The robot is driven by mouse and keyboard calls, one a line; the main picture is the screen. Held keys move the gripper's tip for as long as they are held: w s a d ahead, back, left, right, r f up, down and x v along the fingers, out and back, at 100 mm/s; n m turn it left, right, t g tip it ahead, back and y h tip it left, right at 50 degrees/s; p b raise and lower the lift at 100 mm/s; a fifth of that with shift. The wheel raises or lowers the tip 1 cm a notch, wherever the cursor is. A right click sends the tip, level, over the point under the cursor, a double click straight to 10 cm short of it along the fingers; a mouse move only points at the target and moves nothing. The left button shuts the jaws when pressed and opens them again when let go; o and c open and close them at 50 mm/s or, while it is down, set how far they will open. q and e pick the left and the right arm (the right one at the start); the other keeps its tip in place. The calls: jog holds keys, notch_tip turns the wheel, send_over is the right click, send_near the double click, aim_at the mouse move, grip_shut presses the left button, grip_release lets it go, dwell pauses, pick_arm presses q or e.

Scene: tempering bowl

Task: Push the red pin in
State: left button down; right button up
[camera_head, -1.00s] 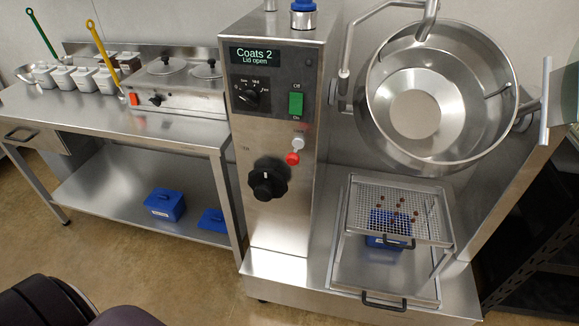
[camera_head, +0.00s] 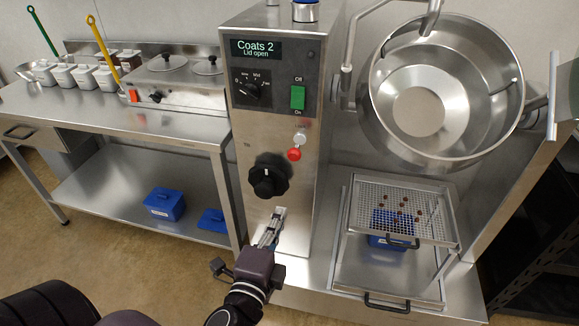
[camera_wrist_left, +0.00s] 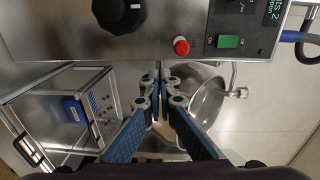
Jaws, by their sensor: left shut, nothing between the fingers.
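The red pin (camera_head: 294,154) sticks out of the steel control column (camera_head: 280,222), just below a pale round fitting. It also shows in the left wrist view (camera_wrist_left: 181,46), above my fingertips. My left gripper (camera_head: 277,219) is shut and empty. It is in front of the column's lower part, below the black knob (camera_head: 268,176) and well below the pin, apart from it. In the left wrist view its fingers (camera_wrist_left: 160,72) meet at the tips. My right gripper is not in view.
The green switch (camera_head: 297,97) and a display reading "Coats 2, Lid open" are above the pin. The tilted steel bowl (camera_head: 440,90) is right of the column, above a mesh tray (camera_head: 365,215) with small brown pieces. A steel bench stands at left.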

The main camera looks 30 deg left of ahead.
pick_arm(q)
notch_tip(320, 180, up, 4)
jog(key=p, duration=0.4)
send_near(292, 156)
jog(key=shift+t, duration=0.4)
jog(key=x, duration=0.4)
jog(key=f+x, duration=0.1)
jog(key=x, duration=0.1)
jog(key=shift+w, duration=0.5)
jog(key=shift+w+a+r+y, duration=0.1)
jog(key=shift+w+a+y, duration=0.1)
jog(key=shift+w, duration=0.55)
jog(key=shift+w+a+y, duration=0.2)
jog(key=shift+w+a, duration=0.05)
jog(key=shift+w, duration=0.5)
jog(key=shift+s+r, duration=0.1)
